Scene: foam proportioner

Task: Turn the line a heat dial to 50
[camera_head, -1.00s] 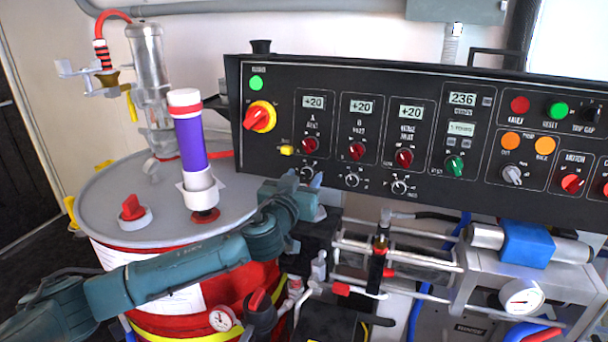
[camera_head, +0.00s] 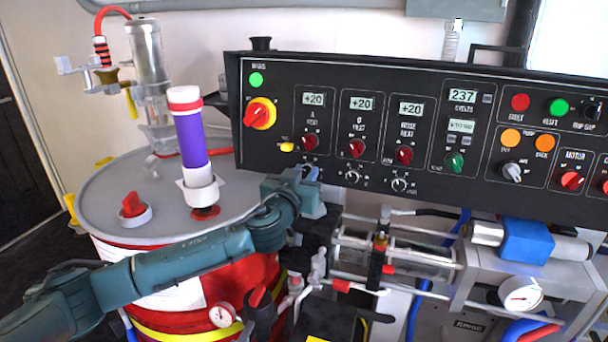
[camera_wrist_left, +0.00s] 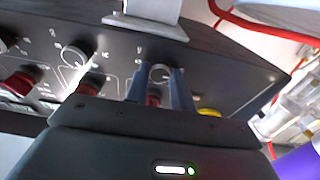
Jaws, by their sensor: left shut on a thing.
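The black control panel (camera_head: 270,150) carries heat columns with green-lit displays, the A, B and hose displays each reading +20. Under the A column's red knob (camera_head: 309,143) sits the line A heat dial, mostly hidden in the head view by my left gripper (camera_head: 308,172). In the left wrist view the dial's pale ring (camera_wrist_left: 160,73) shows between the two fingers of my left gripper (camera_wrist_left: 159,80), which is shut on it. The dial's pointer and setting cannot be read. My right gripper is not in view.
Similar white-ringed dials, the B dial (camera_head: 352,177) and hose dial (camera_head: 399,185), lie to the right. A yellow button (camera_head: 287,147) and a red-yellow main switch (camera_head: 260,114) are left and above. A grey-lidded drum (camera_head: 105,205) and pump pipework stand below.

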